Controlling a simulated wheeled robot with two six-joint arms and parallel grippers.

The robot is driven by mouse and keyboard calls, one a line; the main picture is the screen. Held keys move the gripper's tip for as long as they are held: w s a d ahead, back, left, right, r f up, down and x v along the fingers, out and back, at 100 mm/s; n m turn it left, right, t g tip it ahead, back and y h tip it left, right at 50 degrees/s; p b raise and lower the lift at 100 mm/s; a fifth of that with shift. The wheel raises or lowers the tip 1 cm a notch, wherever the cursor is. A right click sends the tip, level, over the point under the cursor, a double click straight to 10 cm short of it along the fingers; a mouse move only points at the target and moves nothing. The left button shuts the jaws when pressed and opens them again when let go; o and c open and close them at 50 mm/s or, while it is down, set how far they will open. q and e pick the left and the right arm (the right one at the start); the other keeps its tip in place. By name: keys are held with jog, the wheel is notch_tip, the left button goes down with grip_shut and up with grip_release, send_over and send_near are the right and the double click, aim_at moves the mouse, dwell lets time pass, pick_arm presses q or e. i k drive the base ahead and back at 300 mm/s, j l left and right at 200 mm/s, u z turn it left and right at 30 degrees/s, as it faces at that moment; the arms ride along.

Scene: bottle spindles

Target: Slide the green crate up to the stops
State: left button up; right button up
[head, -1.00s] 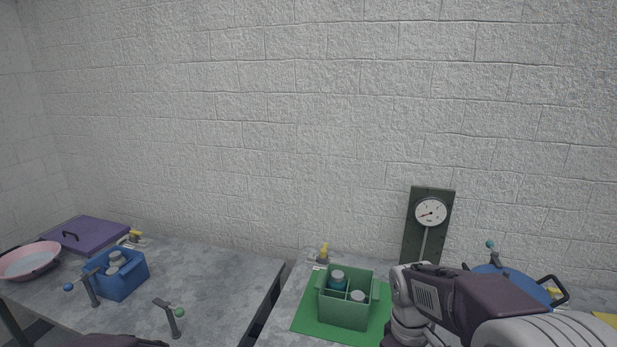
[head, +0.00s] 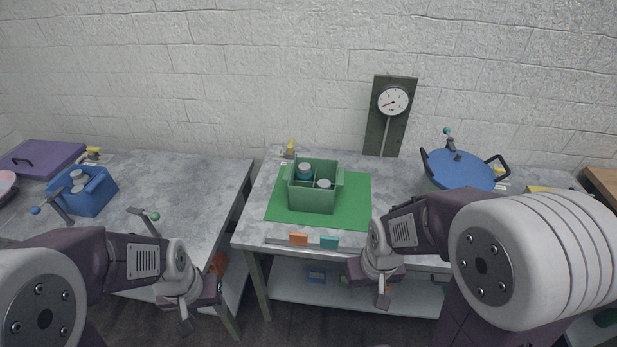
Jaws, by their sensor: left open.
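The green crate (head: 313,198) stands upright on a green mat (head: 353,212) on the right-hand table in the head view. It has dividers and holds a teal jar (head: 304,172) and a grey-lidded jar (head: 324,184). An orange block (head: 298,239) and a teal block (head: 329,242) sit on a strip at the table's front edge, apart from the crate; I cannot tell whether these are the stops. My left gripper (head: 204,308) is open, low and left of the crate, before the gap between the tables. My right gripper (head: 384,291) is in front of the table edge, right of the crate; its jaws are unclear.
A dial gauge on a dark panel (head: 378,135) stands behind the crate. A blue lidded pot (head: 458,172) stands to the right. The left table holds a blue crate (head: 90,195), a purple board (head: 40,158) and small ball-topped levers. Mat around the green crate is clear.

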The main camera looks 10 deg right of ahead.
aim_at(303, 195)
jog(key=i+l+u, duration=0.1)
jog(key=i+l, duration=0.15)
jog(key=i, duration=0.25)
jog(key=i+l+u, duration=0.1)
jog(key=i+l, duration=0.15)
jog(key=i, duration=0.2)
